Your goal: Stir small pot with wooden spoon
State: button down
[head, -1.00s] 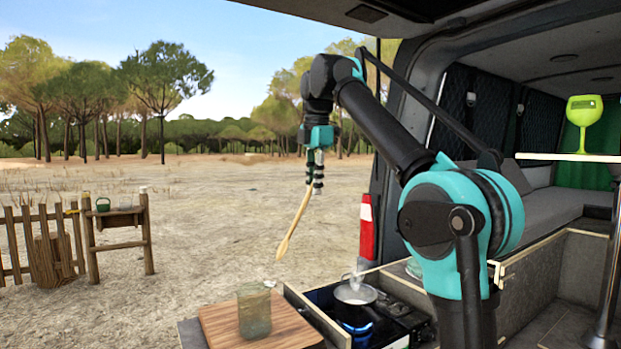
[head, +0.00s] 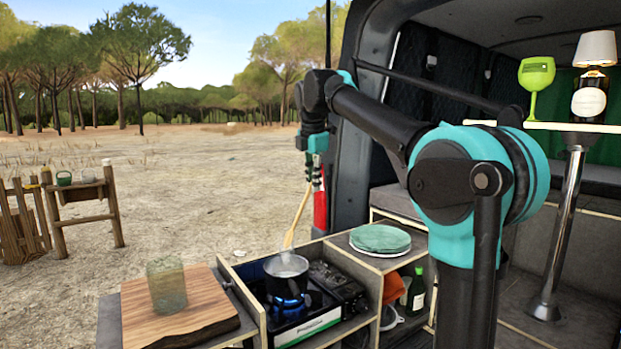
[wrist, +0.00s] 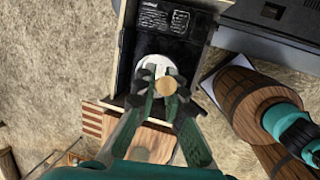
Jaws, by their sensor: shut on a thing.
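The wooden spoon (head: 299,214) hangs tilted from my gripper (head: 314,184), bowl end down. In the wrist view my gripper (wrist: 165,100) is shut around the spoon's handle, whose round end (wrist: 166,86) faces the camera. The small dark pot (head: 286,276) stands on the lit burner and holds pale contents. The spoon's lower end shows just above the pot's rim in the head view; its depth relative to the pot is hard to tell. In the wrist view the pot (wrist: 150,66) is partly hidden behind the fingers.
The camp stove (head: 305,325) sits in an open wooden drawer with blue flame under the pot. A wooden board (head: 140,318) with a glass jar (head: 167,285) lies to the left. Green plates (head: 380,239) are on the cabinet at right. Open air surrounds the spoon.

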notch_tip(320, 180, down, 12)
jog(key=shift+a, duration=0.3)
dwell(1.3)
jog(key=shift+s+d, duration=0.1)
jog(key=shift+s, duration=0.1)
